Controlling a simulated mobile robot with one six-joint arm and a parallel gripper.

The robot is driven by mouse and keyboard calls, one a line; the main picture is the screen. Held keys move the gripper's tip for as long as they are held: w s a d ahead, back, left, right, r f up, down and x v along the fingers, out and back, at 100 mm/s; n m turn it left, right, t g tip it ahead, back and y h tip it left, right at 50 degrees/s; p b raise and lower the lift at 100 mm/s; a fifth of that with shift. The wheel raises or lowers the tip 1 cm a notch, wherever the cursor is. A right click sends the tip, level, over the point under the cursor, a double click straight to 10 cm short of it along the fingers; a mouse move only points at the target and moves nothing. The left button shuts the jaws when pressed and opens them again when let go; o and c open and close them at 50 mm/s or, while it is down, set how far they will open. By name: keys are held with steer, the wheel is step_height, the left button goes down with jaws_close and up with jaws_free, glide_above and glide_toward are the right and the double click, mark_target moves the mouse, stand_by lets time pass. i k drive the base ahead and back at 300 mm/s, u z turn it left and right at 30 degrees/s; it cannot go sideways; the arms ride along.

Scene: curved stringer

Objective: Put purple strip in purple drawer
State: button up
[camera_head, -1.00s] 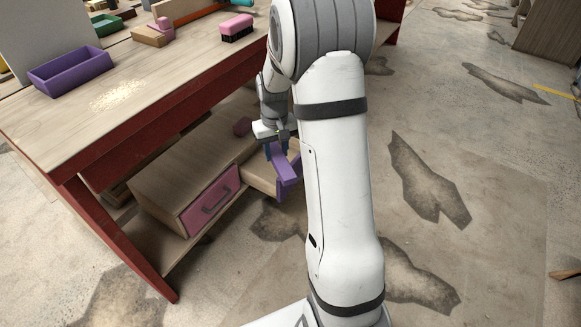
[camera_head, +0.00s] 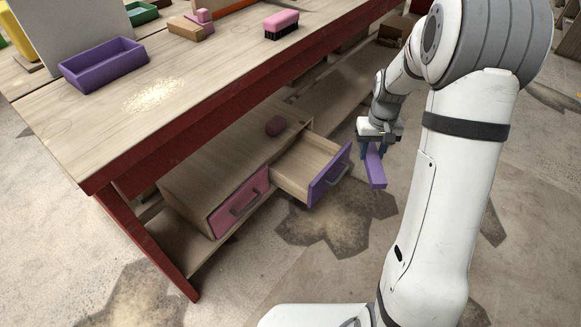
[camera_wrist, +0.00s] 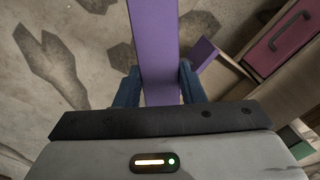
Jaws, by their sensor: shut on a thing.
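The purple strip (camera_head: 375,170) hangs below my gripper (camera_head: 373,151), which is shut on it. In the wrist view the strip (camera_wrist: 155,45) runs up between the two blue fingers of my gripper (camera_wrist: 153,88). The purple drawer (camera_head: 328,178) is pulled open from the wooden cabinet under the workbench. Its inside looks empty, with bare wood showing. My gripper and the strip are to the right of the drawer front, apart from it in the head view. The drawer's purple front also shows in the wrist view (camera_wrist: 204,54).
A closed pink drawer (camera_head: 238,202) is left of the purple one. On the workbench (camera_head: 190,115) stand a purple tray (camera_head: 104,71) and a pink brush (camera_head: 281,24). Open floor lies to the right.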

mark_target(315, 173)
steer(key=u, duration=0.1)
steer(key=k, duration=0.55)
steer(key=z, duration=0.45)
steer(key=i, duration=1.6)
steer(key=u, duration=0.4)
